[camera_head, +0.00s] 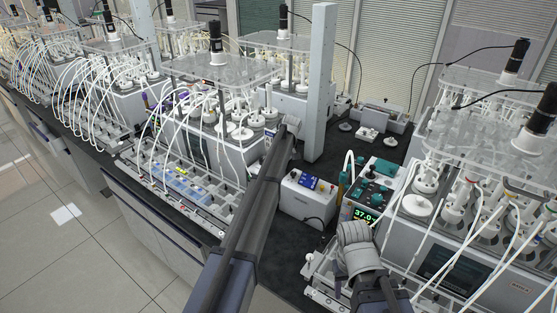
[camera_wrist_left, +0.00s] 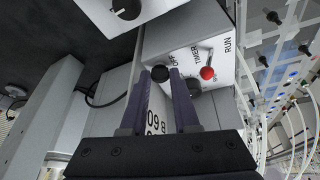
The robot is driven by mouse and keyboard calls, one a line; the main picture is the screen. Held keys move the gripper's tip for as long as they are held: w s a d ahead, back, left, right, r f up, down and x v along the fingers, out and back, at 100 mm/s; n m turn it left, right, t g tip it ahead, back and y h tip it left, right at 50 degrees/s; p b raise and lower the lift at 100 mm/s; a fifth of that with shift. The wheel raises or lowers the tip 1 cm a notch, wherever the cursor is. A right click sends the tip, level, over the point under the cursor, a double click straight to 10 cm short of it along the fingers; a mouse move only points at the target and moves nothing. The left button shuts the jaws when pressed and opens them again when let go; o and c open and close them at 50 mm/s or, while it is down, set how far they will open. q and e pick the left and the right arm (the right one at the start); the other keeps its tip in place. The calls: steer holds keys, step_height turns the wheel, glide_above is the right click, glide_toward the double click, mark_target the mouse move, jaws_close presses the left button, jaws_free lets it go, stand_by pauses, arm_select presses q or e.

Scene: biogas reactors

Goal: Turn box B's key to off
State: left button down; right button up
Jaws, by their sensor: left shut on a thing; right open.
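In the left wrist view a white box (camera_wrist_left: 180,35) has a panel lettered OFF, TIMER and RUN.
A teal-topped unit (camera_head: 376,177) with a green 37.0 display stands behind my right gripper. A grey post (camera_head: 320,85) rises behind the boxes. Tubed reactors (camera_head: 470,190) crowd the right. Another white box (camera_wrist_left: 112,15) with a black dial is close in the wrist view.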

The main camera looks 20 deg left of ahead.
arm_select(q)
steer(key=shift+w+d+n+g+y, duration=0.1)
steer(key=shift+n+g+y, duration=0.2)
steer(key=shift+n, duration=0.9)
steer(key=c, duration=0.7)
jaws_free()
steer(key=shift+o, duration=0.2)
